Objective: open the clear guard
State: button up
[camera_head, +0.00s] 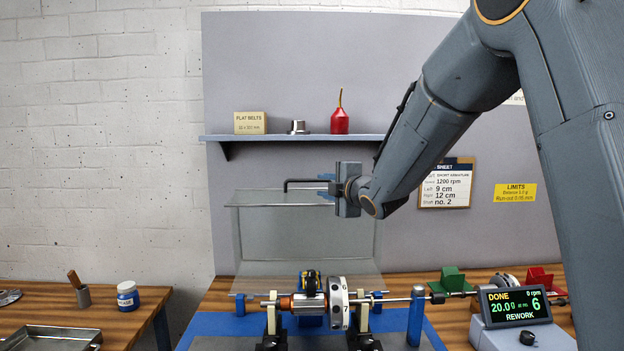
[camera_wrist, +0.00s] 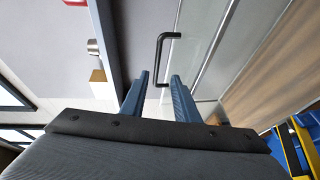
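The clear guard (camera_head: 305,240) has a pane standing upright behind the rotor (camera_head: 312,301), with another pane along its top. The rotor shows in front of and below the panes, not visibly covered. The guard's black bent handle (camera_head: 300,181) is at the top edge. My gripper (camera_head: 325,187) is at the right end of the handle. In the wrist view, my gripper's two blue fingers (camera_wrist: 159,76) are apart, with one leg of the handle (camera_wrist: 161,50) reaching between the tips. I cannot tell whether either finger touches it.
A shelf (camera_head: 290,138) with a box, a metal part and a red oil can (camera_head: 340,121) is on the back panel above the guard. A display (camera_head: 516,305) reading DONE and REWORK stands at the right. A side table (camera_head: 70,310) is at the left.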

aim_at(309, 181)
jog(key=shift+w+a+r, duration=0.1)
jog(key=shift+w+a, duration=0.05)
jog(key=shift+w, duration=0.65)
jog(key=shift+w+a+p, duration=0.2)
jog(key=shift+w+p, duration=0.1)
jog(key=shift+p+x, duration=1.2)
jog(key=shift+x, duration=2.05)
grip_shut()
jog(key=shift+a, duration=0.1)
